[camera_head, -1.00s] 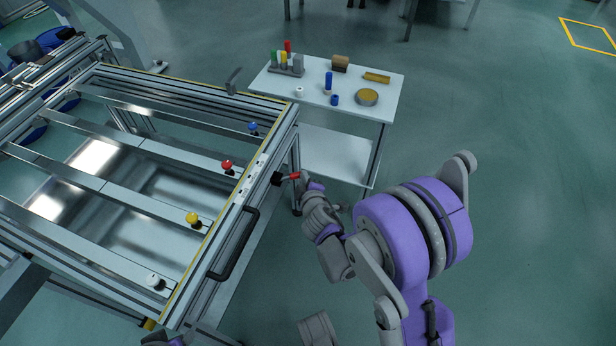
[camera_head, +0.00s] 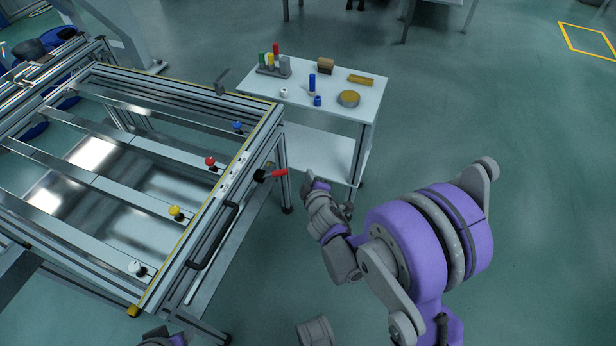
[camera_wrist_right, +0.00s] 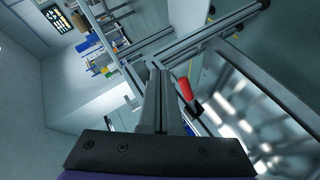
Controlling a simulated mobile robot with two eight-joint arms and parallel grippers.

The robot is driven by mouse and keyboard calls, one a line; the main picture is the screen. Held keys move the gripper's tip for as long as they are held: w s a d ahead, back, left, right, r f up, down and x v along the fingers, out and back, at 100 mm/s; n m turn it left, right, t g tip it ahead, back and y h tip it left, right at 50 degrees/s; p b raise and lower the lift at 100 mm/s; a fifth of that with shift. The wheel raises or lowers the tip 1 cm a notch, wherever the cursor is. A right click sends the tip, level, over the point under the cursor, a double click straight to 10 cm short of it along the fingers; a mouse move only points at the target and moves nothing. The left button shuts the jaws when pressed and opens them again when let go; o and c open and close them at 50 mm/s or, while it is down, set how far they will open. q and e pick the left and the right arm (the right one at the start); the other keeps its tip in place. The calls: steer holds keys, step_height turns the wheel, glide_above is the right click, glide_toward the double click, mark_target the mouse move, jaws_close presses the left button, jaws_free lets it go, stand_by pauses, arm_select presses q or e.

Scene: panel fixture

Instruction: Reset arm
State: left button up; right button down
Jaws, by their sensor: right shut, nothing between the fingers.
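My right gripper (camera_head: 309,177) is shut and empty, to the right of the panel fixture's front corner. A red-handled lever (camera_head: 279,173) on a black mount sticks out from the fixture's side, with a gap between it and the gripper. In the right wrist view the closed fingers (camera_wrist_right: 160,105) stand in the middle, and the red handle (camera_wrist_right: 185,88) shows just right of them. Only a small grey and purple part of what looks like my left arm shows at the bottom edge of the head view; its fingers are out of sight.
The fixture frame (camera_head: 185,255) carries crossbars with blue, red, yellow and white knobs, and a black side handle (camera_head: 213,237). A white table (camera_head: 335,112) with small coloured parts stands behind the gripper. Open floor (camera_head: 530,140) lies to the right.

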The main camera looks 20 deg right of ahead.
steer(key=s+a+r+m+g+y, duration=0.1)
steer(key=s+a+r+m+g, duration=0.15)
steer(key=s, duration=0.65)
steer(key=s+a+r+m+g+y, duration=0.1)
steer(key=s+m+g, duration=0.25)
steer(key=s, duration=0.65)
steer(key=s+a+r+m+g+y, duration=0.15)
steer(key=s+m, duration=0.25)
steer(key=s, duration=0.5)
arm_select(q)
step_height(320, 180, up, 24)
steer(key=w+t+p, duration=0.1)
steer(key=p, duration=1.9)
steer(key=shift+d+p, duration=0.25)
steer(key=shift+p, duration=0.15)
arm_select(e)
step_height(320, 180, up, 24)
steer(key=a, duration=0.1)
steer(key=shift+w+f, duration=0.25)
steer(key=shift+w, duration=0.15)
arm_select(q)
steer(key=shift+s, duration=0.15)
arm_select(e)
steer(key=shift+s+a, duration=0.1)
